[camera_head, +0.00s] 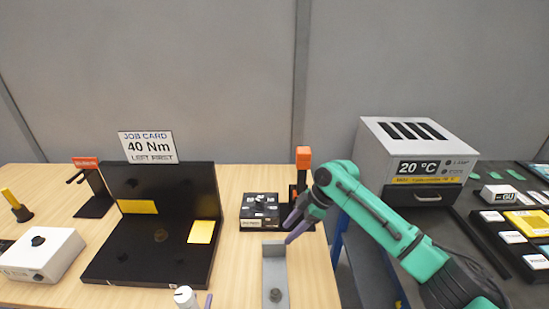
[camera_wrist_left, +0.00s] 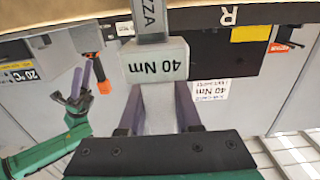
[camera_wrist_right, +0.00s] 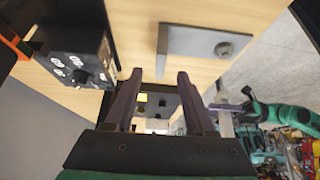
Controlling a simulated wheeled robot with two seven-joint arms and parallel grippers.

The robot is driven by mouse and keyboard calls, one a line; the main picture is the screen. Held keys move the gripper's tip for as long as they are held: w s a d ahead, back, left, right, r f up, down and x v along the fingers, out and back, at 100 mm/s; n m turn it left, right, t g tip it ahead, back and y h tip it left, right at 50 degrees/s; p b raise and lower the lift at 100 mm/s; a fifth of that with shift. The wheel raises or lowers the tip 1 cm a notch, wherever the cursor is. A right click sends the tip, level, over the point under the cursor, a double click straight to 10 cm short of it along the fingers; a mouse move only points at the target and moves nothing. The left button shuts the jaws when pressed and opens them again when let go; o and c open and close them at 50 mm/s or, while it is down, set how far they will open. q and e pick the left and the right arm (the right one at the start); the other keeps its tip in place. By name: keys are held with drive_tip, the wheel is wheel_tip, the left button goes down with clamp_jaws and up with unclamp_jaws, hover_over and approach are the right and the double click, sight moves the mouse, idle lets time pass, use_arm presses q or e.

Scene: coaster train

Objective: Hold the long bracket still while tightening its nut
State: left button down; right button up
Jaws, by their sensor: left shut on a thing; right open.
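The long bracket (camera_head: 273,262) is a grey angle piece lying on the wooden table, with a dark round nut (camera_head: 275,295) near its front end. Both also show in the right wrist view, the bracket (camera_wrist_right: 185,42) and the nut (camera_wrist_right: 223,50). My right gripper (camera_head: 290,230) is open and empty just above the bracket's back end. My left gripper (camera_wrist_left: 158,105) is shut on a pale tool (camera_wrist_left: 155,62) marked 40 Nm, with a grey bar beyond it. In the head view only the white top of this tool (camera_head: 185,297) shows, at the bottom edge.
A black fixture (camera_head: 150,255) with yellow patches and a 40 Nm, LEFT FIRST job card (camera_head: 147,146) stands on the left. A black dial box (camera_head: 260,211) and an orange-topped stand (camera_head: 303,157) are behind the bracket. A white dial box (camera_head: 40,255) is far left.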

sight(279, 241)
use_arm(q)
wheel_tip(279, 241, down, 6)
drive_tip(key=b, duration=0.5)
drive_tip(key=shift+w+r, duration=0.1)
drive_tip(key=shift+r, duration=0.05)
use_arm(e)
drive_tip(key=x, duration=0.8)
drive_tip(key=shift+f, duration=0.2)
drive_tip(key=shift+a+f, duration=0.25)
drive_tip(key=shift+f, duration=0.05)
drive_tip(key=c, duration=0.9)
clamp_jaws()
